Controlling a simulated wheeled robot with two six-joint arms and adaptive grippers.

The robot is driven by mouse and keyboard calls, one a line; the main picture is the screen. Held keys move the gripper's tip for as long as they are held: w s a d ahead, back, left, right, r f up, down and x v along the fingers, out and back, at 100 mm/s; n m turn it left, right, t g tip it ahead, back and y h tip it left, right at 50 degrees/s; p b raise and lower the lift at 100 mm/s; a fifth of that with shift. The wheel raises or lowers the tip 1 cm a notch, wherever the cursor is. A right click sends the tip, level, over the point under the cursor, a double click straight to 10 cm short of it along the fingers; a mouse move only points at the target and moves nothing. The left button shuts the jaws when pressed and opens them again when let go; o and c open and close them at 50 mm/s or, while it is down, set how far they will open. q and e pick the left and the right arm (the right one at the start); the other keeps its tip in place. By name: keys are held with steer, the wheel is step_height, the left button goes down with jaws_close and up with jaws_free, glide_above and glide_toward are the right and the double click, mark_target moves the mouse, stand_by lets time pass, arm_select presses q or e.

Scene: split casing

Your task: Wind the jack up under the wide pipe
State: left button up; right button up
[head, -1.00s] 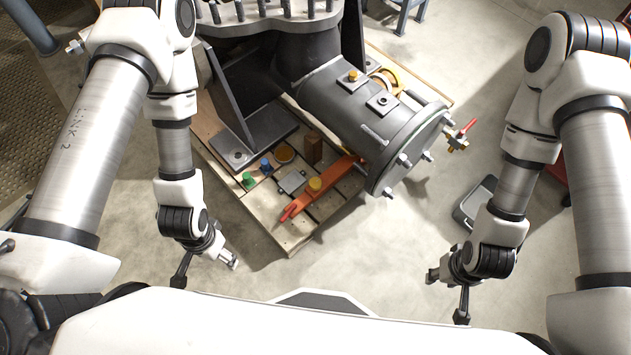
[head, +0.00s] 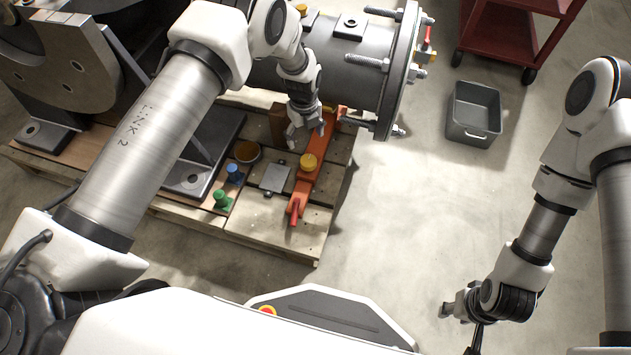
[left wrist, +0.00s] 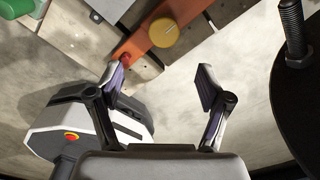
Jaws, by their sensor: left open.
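What looks like the jack, an orange bar-shaped body (head: 311,165) with a yellow round knob (head: 308,162) and a red near end (head: 294,212), lies on the pallet. Its far end is beside the wide grey pipe (head: 340,50), partly hidden by my left gripper. My left gripper (head: 306,135) is open and empty, above the far part of the orange body and near the pipe's flange. In the left wrist view, the open fingers (left wrist: 160,82) have the knob (left wrist: 165,32) and the red end (left wrist: 122,57) beyond them. My right gripper (head: 458,328) hangs over the floor at the lower right; its opening is unclear.
The wooden pallet (head: 300,238) also bears a green knob (head: 222,198), a blue knob (head: 234,173), a grey plate (head: 274,178) and a brown block (head: 278,125). Bolts stick out of the flange (head: 398,75). A grey bin (head: 474,115) and red cart (head: 510,40) stand right, with clear floor before them.

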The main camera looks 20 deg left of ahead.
arm_select(q)
steer(key=b, duration=0.2)
glide_above(308, 160)
step_height(308, 160, down, 4)
steer(key=shift+w+d+f, duration=0.1)
steer(key=shift+d+f, duration=0.05)
steer(key=shift+f, duration=0.1)
step_height(308, 160, down, 7)
steer(key=b, duration=0.3)
steer(key=shift+f, duration=0.2)
steer(key=c, duration=1.2)
arm_select(e)
step_height(308, 160, down, 8)
steer(key=shift+w+f, duration=0.15)
